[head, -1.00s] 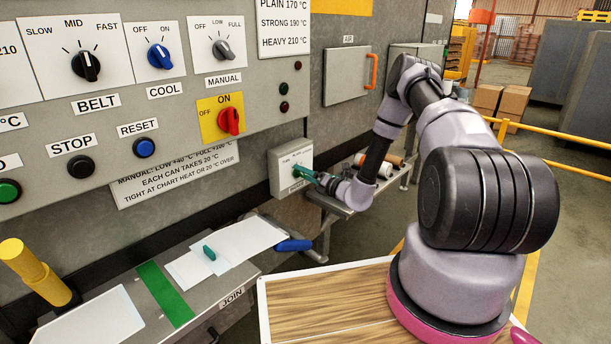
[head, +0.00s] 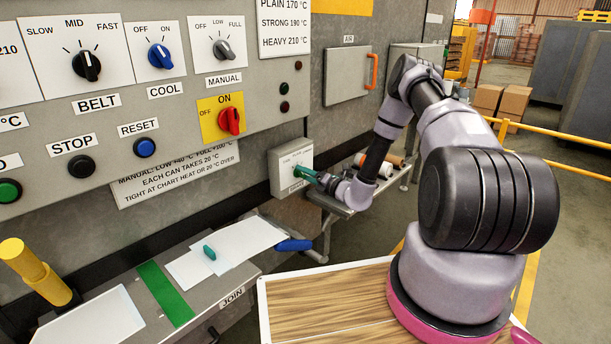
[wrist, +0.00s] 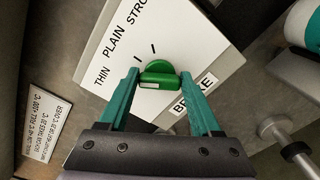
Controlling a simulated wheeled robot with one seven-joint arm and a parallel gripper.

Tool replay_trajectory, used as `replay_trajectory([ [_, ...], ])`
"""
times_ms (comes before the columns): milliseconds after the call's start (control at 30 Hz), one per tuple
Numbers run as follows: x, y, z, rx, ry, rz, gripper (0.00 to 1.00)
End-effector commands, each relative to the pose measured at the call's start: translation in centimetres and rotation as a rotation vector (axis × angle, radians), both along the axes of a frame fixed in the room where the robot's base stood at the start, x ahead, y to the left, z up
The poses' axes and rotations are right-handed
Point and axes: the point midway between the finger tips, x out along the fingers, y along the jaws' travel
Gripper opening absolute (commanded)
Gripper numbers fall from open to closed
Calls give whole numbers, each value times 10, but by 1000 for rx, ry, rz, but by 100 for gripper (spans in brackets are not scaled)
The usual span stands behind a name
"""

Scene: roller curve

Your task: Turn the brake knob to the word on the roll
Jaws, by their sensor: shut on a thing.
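The brake box (head: 279,182) is a small pale box on the machine front; in the wrist view its plate (wrist: 196,48) reads THIN, PLAIN and a partly cut-off STRO..., with a BRAKE label. The green brake knob (wrist: 157,73) sits between the teal fingertips of my gripper (wrist: 159,77), which is shut on it. A white mark shows on the knob's near side; which word it points to I cannot tell. In the head view my gripper (head: 309,176) reaches the box from the right. A roll (head: 378,161) lies on the stand behind my wrist; I cannot read any word on it.
A metal stand (head: 333,206) is right below the box. The control panel (head: 110,120) with other knobs and buttons is at left. The joining table (head: 222,283) with white sheets and a blue handle (head: 294,245) lies below. A roll end (wrist: 305,35) shows at the wrist view's upper right.

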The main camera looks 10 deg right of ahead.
Motion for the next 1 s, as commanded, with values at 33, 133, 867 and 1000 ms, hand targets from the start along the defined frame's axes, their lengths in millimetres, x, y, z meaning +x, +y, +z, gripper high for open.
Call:
replay_trajectory([
  [33, 0, -1, -1, 27, 21, -2, 9],
  [133, 0, -1, -1, 91, 67, -1, 9],
  [867, 0, -2, -3, 437, 319, -1, 9],
  [1000, 0, -2, -4, 451, 329, -3, 9],
])
